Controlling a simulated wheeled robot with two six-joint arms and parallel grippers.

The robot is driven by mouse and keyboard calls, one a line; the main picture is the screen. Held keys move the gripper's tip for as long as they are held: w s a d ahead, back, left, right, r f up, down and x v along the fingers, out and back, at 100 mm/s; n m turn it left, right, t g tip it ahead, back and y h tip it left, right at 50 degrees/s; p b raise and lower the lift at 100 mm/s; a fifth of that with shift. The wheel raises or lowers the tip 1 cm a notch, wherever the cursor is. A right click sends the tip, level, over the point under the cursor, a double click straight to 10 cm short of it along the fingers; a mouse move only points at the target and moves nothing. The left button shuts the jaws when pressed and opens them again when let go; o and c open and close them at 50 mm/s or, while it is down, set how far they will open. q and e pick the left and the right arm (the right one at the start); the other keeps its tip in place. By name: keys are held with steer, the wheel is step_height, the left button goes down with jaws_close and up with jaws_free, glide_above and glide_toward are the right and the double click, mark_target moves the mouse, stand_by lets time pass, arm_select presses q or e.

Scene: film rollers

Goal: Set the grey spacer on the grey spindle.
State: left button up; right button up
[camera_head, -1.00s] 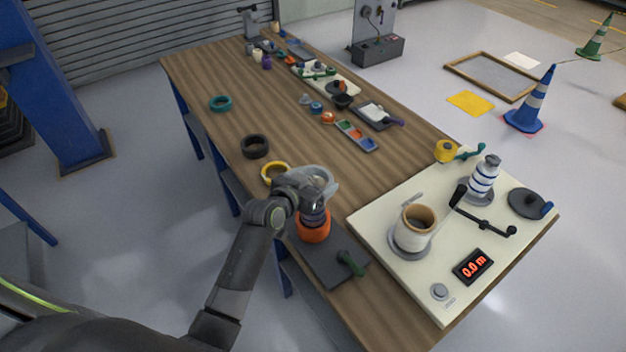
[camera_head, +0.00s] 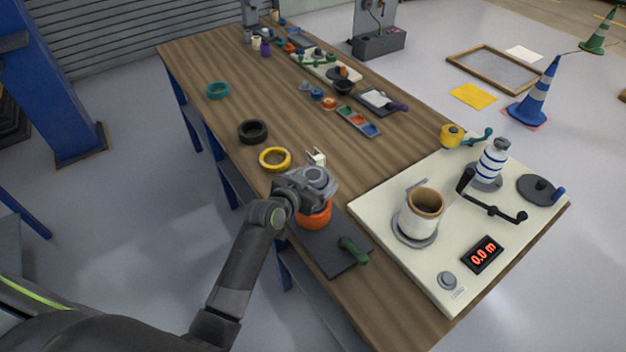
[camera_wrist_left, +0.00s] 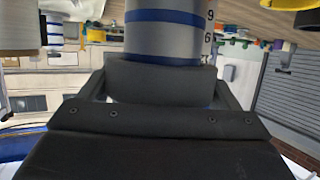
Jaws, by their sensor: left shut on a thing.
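My left gripper (camera_head: 314,182) is low over the orange ring (camera_head: 316,218) on the near side of the table. It is shut on the grey spacer (camera_head: 317,174), a round grey piece. My right gripper is out of view.
A yellow ring (camera_head: 275,159) and a black ring (camera_head: 252,131) lie to the left. A dark plate with a green handle (camera_head: 352,250) is in front. A cream board (camera_head: 420,280) with a beige cup and a striped bottle fills the right side.

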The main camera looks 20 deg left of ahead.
arm_select(q)
steer(key=shift+f+b, duration=2.15)
steer(key=shift+f, duration=0.75)
steer(key=o, duration=0.9)
steer(key=b+v, duration=0.1)
steer(key=v, duration=1.6)
steer(key=shift+s+a+b, duration=0.15)
steer(key=shift+b, duration=0.25)
